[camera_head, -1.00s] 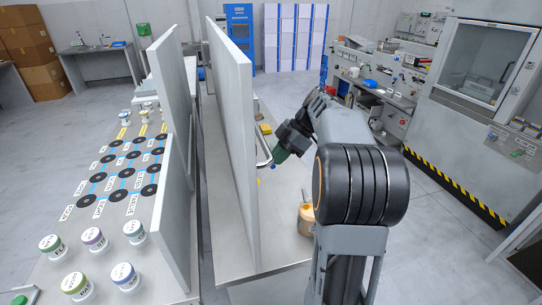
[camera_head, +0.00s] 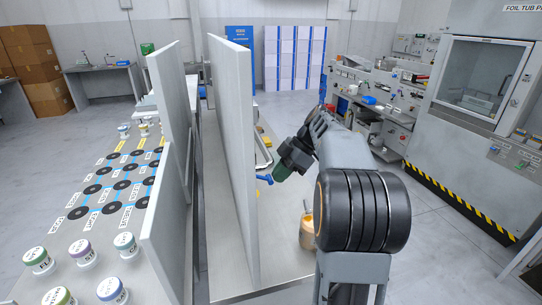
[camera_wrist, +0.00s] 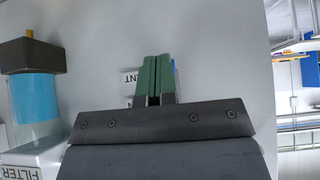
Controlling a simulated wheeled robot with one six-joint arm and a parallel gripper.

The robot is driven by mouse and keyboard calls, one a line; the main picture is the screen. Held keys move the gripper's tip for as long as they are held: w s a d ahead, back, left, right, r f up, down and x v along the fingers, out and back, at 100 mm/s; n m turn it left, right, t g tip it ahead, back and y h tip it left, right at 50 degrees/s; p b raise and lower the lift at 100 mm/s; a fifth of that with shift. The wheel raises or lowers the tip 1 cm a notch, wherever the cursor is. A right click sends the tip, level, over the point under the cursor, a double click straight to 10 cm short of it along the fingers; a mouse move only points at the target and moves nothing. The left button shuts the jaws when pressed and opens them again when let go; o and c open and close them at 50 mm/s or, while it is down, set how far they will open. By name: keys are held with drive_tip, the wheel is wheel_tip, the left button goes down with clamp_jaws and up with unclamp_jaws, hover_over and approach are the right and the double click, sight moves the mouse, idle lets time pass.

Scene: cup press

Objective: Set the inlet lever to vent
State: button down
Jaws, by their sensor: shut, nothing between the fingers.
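My gripper (camera_head: 277,173) is shut, with nothing seen between its green fingers, close to the grey upright panel (camera_head: 232,160). A small blue part (camera_head: 265,179) shows beside the fingertips in the head view; it may be the inlet lever. In the wrist view the shut fingers (camera_wrist: 158,62) point at a pale grey surface. A white label (camera_wrist: 130,77) reading "ENT" is partly hidden behind them. A sliver of blue (camera_wrist: 175,65) shows just right of the fingers. The lever's shape and setting are mostly hidden, and I cannot tell whether the fingers touch it.
A filter with a clear blue body (camera_wrist: 35,97) and dark cap stands left in the wrist view, above a FILTER label (camera_wrist: 20,162). An amber jar (camera_head: 307,232) stands on the bench below my arm. Labelled tubs (camera_head: 82,251) stand beyond the panels at left.

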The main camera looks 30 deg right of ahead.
idle(0.4)
drive_tip(key=s+d+r+p, duration=0.1)
drive_tip(key=d+r, duration=0.1)
drive_tip(key=d, duration=0.4)
drive_tip(key=s+d+r+p, duration=0.1)
drive_tip(key=d+r, duration=0.1)
drive_tip(key=d, duration=0.4)
drive_tip(key=shift+s+r+p, duration=0.25)
drive_tip(key=shift+p, duration=0.1)
